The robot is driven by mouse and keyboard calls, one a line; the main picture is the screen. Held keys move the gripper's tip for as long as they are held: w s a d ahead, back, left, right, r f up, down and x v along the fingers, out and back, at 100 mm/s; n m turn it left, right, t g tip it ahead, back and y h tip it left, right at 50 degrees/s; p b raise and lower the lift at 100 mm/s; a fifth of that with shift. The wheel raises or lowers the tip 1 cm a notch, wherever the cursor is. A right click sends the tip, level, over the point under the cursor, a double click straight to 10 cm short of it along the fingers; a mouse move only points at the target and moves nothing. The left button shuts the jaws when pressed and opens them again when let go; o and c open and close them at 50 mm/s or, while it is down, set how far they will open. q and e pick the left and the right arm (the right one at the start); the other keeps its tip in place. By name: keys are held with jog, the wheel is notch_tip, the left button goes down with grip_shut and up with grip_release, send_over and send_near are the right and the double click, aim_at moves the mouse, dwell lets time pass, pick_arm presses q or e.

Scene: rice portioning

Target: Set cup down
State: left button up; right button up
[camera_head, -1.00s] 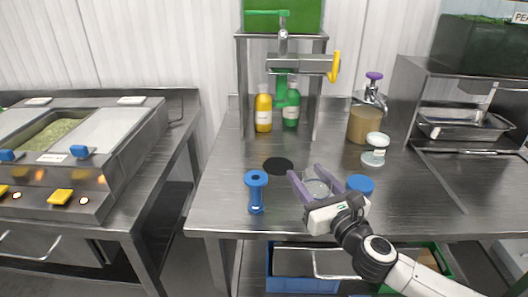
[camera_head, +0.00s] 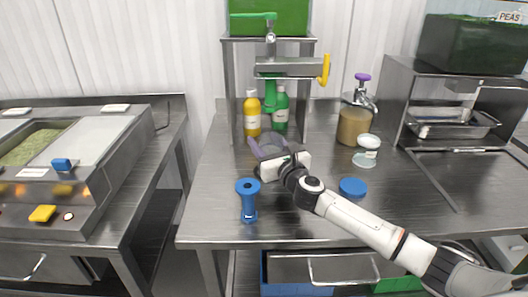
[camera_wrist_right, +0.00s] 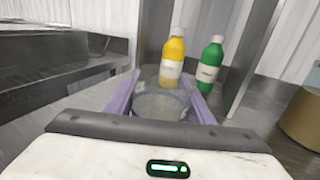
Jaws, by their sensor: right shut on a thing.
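The clear cup (camera_wrist_right: 160,103) is between the purple fingers of my right gripper (camera_wrist_right: 163,100) in the right wrist view, and the gripper is shut on it. In the head view the right gripper (camera_head: 268,148) is over the middle of the steel table (camera_head: 330,205), in front of the bottles. The cup (camera_head: 272,143) shows only faintly there, partly hidden by the hand. I cannot tell whether its base touches the table. The left gripper is not in view.
A yellow bottle (camera_head: 252,115) and a green bottle (camera_head: 281,108) stand just behind the gripper. A blue stand (camera_head: 248,203) is in front, and a blue lid (camera_head: 353,187) lies to the right. A white-lidded jar (camera_head: 367,150) and a purple-topped dispenser (camera_head: 355,120) stand further right.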

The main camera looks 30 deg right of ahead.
jog(key=shift+w, duration=0.4)
jog(key=shift+d+f, duration=0.1)
jog(key=shift+f, duration=0.3)
notch_tip(320, 180, down, 2)
jog(key=shift+f+b, duration=0.25)
jog(key=shift+b, duration=0.6)
jog(key=shift+f, duration=0.15)
jog(key=shift+f, duration=0.1)
jog(key=o, duration=1.1)
jog(key=shift+o, duration=0.2)
